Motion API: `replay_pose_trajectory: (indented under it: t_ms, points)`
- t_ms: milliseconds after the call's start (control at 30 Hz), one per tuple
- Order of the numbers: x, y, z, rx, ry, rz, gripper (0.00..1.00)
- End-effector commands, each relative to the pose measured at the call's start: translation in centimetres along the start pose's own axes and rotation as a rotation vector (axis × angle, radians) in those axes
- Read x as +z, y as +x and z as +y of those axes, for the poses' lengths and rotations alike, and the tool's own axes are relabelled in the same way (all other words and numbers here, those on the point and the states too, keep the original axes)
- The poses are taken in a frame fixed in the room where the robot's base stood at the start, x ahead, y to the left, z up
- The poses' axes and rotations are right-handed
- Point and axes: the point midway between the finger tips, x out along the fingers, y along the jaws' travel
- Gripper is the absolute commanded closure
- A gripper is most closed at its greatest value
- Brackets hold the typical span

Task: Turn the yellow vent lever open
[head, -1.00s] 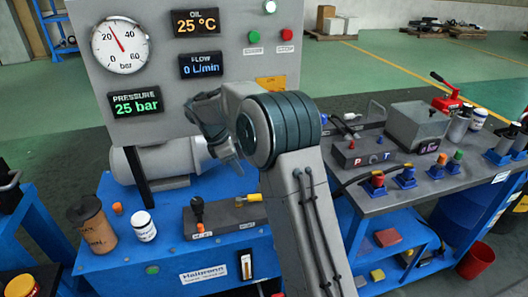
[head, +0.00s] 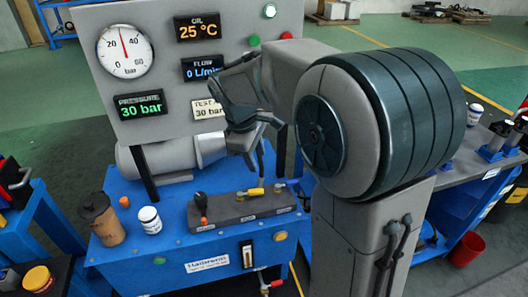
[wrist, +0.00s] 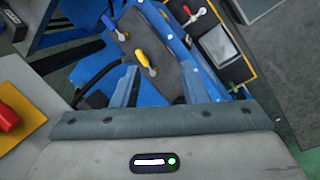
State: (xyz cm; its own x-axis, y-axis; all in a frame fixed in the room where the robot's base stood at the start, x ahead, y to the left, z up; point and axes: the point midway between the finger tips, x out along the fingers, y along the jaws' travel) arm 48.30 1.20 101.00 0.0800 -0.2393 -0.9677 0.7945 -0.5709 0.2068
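The yellow vent lever (head: 255,191) is on the dark valve block (head: 232,208) on the blue bench. In the wrist view the yellow lever (wrist: 142,57) is angled on the block, attached at a silver hub. My gripper (head: 268,150) is above and behind the block, in front of the panel. Its fingers look spread apart and empty, clear of the lever. A black-knobbed lever (head: 201,203) with an orange base stands at the block's left end. The pressure display (head: 140,105) reads 30 bar.
The gauge panel (head: 170,75) stands behind the bench. A brown canister (head: 101,220) and a white jar (head: 149,220) stand left of the block. A red-handled valve (head: 270,284) sticks out below the bench front. A test plate (head: 209,110) reads 30 bar.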

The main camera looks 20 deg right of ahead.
Motion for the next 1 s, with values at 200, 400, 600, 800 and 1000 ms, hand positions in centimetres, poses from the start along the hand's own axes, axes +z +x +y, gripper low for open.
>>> replay_pose_trajectory:
  t_ms: [200, 400, 600, 800, 1000]
  points:
    - [2.5, -2.1, -1.7, -0.005, 0.138, 0.038, 0.60]
    - [3.7, -2.8, -2.8, -0.011, 0.213, 0.059, 0.60]
    - [4.0, -2.9, -3.1, -0.013, 0.236, 0.066, 0.60]
    - [4.0, -2.9, -3.1, -0.013, 0.236, 0.066, 0.63]
    - [2.6, -1.1, -1.9, -0.023, 0.303, 0.087, 1.00]
